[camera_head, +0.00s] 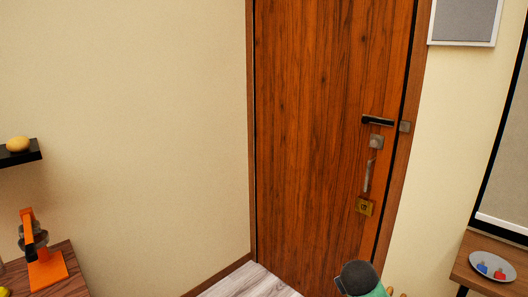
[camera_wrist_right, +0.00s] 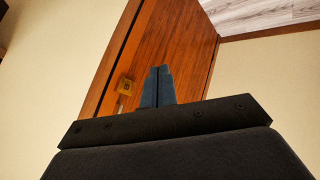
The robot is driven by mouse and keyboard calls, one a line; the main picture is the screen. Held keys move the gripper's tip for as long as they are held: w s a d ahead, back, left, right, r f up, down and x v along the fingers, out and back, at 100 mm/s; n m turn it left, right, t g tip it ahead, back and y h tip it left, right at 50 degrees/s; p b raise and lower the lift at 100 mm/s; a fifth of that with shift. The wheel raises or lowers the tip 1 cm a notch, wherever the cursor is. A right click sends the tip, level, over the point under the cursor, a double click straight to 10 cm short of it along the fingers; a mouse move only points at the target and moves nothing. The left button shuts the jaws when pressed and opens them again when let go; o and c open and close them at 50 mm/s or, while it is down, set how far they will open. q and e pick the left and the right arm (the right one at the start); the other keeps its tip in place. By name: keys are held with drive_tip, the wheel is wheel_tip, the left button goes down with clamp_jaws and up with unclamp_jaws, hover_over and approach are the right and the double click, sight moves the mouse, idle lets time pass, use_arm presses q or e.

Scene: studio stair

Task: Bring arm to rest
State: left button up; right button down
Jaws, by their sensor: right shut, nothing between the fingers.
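My right gripper (camera_wrist_right: 158,72) shows in the right wrist view. Its two dark fingers are together, with nothing between them. Behind the fingers is the brown wooden door (camera_wrist_right: 170,40), and the fingers look apart from it. In the head view the same door (camera_head: 325,130) stands shut in the wall. No gripper shows in the head view, and my left gripper is in neither view.
The door has a dark handle (camera_head: 377,121) and a brass plate (camera_head: 364,206). An orange stand (camera_head: 45,262) is on a wooden surface at left, below a shelf (camera_head: 22,153). A plate (camera_head: 492,267) sits on a table at right. A dark round-topped thing (camera_head: 360,277) is at the bottom.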

drive_tip(key=s+a+f+g+y, duration=0.1)
drive_tip(key=s+f, duration=0.5)
drive_tip(key=s, duration=0.8)
drive_tip(key=s+a+f+m+g+y, duration=0.1)
drive_tip(key=s+a+f, duration=0.5)
drive_tip(key=s, duration=0.7)
drive_tip(key=s+a+f+g+y, duration=0.2)
drive_tip(key=s+a+f+g, duration=0.2)
drive_tip(key=s, duration=1)
wheel_tip(320, 180, down, 2)
drive_tip(key=shift+s+f+m+g, duration=0.3)
drive_tip(key=shift+m+g, duration=0.1)
drive_tip(key=shift+g, duration=0.1)
drive_tip(key=shift+r, duration=0.1)
